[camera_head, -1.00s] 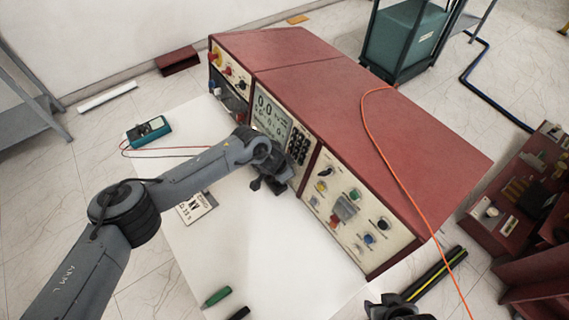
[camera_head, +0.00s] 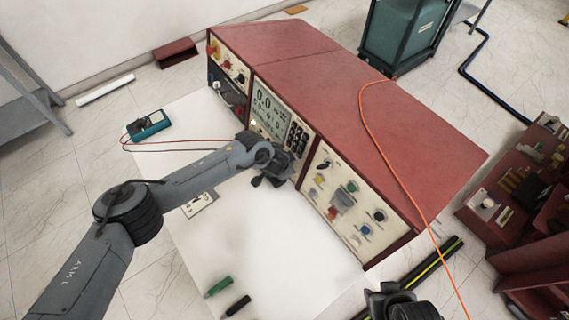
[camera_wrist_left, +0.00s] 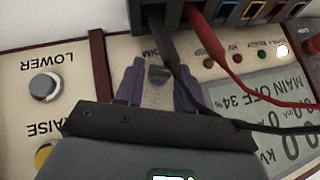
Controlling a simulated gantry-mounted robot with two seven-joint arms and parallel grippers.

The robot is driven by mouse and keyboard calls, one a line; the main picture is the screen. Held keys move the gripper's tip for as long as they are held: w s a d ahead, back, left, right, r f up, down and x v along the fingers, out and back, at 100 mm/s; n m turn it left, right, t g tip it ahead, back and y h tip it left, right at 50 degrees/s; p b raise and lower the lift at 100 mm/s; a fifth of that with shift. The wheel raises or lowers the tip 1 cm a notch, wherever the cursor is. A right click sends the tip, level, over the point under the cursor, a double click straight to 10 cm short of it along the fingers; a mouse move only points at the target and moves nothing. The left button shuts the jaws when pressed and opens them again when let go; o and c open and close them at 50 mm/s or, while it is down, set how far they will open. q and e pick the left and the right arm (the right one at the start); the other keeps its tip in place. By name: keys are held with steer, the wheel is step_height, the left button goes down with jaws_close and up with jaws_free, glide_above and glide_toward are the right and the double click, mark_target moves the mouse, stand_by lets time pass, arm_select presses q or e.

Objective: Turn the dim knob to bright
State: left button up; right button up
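The dim knob (camera_wrist_left: 158,75) is a small dark grey knob on the cream panel, beside a partly hidden upside-down "DIM" label in the left wrist view. My left gripper (camera_wrist_left: 158,88) has its two purple fingers apart, one on each side of the knob. I cannot tell whether they touch it. The display (camera_wrist_left: 262,118) is lit and reads "MAIN OFF 34%" upside down. In the head view my left gripper (camera_head: 268,180) is at the front of the red console (camera_head: 320,75) and hides the knob. My right gripper (camera_head: 395,295) is at the bottom edge, its fingers unclear.
Black and red leads (camera_wrist_left: 215,50) cross the wrist view close to the fingers. An orange cable (camera_head: 385,150) lies over the console.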

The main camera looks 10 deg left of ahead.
arm_select(q)
steer(key=shift+r, duration=0.1)
steer(key=shift+s+r+p, duration=0.3)
steer(key=shift+r, duration=0.2)
steer(key=p+v, duration=0.2)
steer(key=v, duration=0.7)
steer(key=shift+r+p, duration=0.15)
steer(key=shift+p, duration=0.25)
steer(key=shift+s+a, duration=0.15)
